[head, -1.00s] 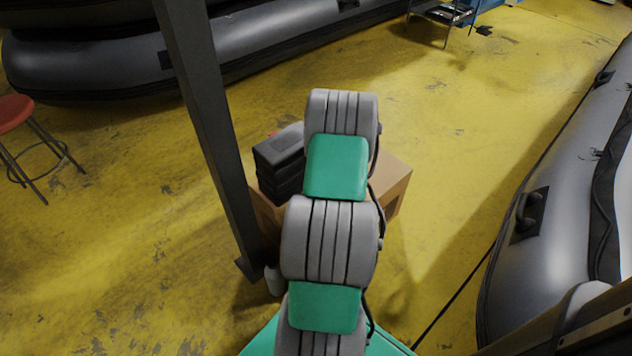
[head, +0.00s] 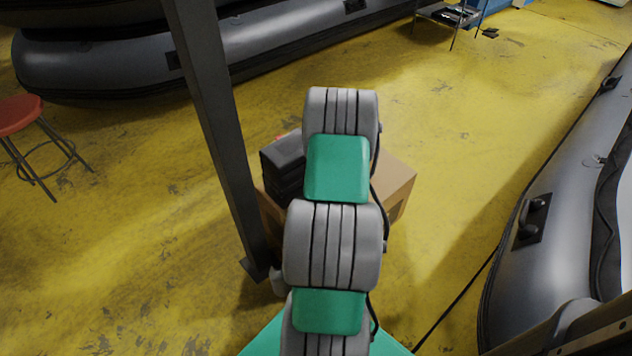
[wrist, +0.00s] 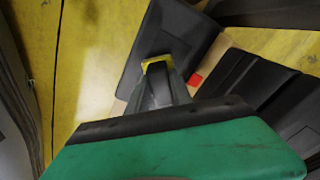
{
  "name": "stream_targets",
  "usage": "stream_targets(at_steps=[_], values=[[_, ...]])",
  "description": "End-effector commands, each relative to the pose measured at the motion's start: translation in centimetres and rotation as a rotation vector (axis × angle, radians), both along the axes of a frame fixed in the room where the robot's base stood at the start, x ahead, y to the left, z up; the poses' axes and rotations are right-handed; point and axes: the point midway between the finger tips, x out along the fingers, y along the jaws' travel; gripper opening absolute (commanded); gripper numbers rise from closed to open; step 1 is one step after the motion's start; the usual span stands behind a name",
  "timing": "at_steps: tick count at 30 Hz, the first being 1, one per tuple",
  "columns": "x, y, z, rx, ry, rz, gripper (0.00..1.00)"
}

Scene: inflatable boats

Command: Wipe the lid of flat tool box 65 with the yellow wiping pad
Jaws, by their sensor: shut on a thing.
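In the wrist view, my gripper (wrist: 160,82) is shut on the yellow wiping pad (wrist: 156,62). Only a narrow yellow edge of the pad shows at the fingertips. A flat black box (wrist: 172,32) lies beyond the pad, and the pad overlaps it in the picture. I cannot tell whether they touch. A second black case with ridges (wrist: 265,85) lies to the right. I can read no number on either one. In the head view, black boxes (head: 283,160) are stacked left of my arm, which hides my gripper and the pad.
The black boxes rest on a cardboard box (head: 397,182). A small red thing (wrist: 195,80) lies between the cases. A dark post (head: 215,130) stands close on the left. A red stool (head: 20,115) and grey inflatable boats (head: 535,250) stand around. Yellow floor (head: 450,150) is clear at right.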

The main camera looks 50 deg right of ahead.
Motion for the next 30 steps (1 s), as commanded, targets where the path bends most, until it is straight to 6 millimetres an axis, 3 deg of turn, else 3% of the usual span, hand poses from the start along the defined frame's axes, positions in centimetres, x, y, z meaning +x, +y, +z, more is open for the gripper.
stream_targets(at_steps=[25, 30], values=[[-0.4, 7.2, 0.2, 0.002, 0.001, -0.014, 0.0], [-0.2, 7.2, 2.8, 0.0, 0.0, -0.011, 0.0]])
